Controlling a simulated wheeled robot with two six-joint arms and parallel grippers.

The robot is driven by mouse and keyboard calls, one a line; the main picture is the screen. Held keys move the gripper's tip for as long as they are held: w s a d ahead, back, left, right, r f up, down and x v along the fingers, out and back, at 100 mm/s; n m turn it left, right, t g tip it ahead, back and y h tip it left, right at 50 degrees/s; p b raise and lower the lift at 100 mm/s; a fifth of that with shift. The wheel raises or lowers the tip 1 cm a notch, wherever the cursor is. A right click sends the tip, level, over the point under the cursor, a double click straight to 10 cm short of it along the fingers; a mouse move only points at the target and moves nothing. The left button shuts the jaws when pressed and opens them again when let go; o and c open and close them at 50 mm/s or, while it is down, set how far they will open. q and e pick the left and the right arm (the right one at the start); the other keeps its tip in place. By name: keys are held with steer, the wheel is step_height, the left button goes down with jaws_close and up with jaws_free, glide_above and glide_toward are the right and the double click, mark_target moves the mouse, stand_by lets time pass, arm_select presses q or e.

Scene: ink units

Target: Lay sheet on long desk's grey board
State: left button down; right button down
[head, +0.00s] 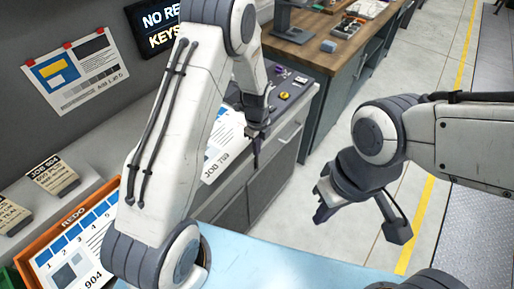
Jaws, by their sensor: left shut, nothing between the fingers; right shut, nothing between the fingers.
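A white printed sheet with blue blocks, marked JOB and a number (222,150), lies by the drawer unit, partly hidden behind my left arm. Another sheet, marked 904 (92,240), lies in an orange tray labelled REDO (112,187) at lower left, also partly hidden by that arm. My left gripper (256,158) is shut and empty, pointing down in front of the drawer unit, just right of the JOB sheet. I cannot make out which surface is the grey board.
A drawer unit (277,155) with small items on its dark top stands mid-view. A wooden-topped bench (318,50) stands behind it. A pinned wall sheet (75,72), a dark sign (153,28) and small cards (52,175) are at left. A light-blue surface (275,265) lies below. Floor is open at right.

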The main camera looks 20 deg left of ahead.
arm_select(q)
step_height(320, 180, up, 10)
steer(key=d+b, duration=0.1)
steer(key=b, duration=0.1)
steer(key=shift+s+b, duration=0.25)
steer(key=shift+b, duration=0.05)
steer(key=s+d+r+n, duration=0.7)
steer(key=s+d, duration=0.1)
steer(key=s, duration=0.4)
steer(key=s+d+r+n+h+b, duration=0.1)
steer(key=s+n, duration=0.7)
steer(key=s, duration=0.7)
steer(key=shift+s+d, duration=0.2)
steer(key=shift+w+d+r, duration=0.1)
stand_by(0.7)
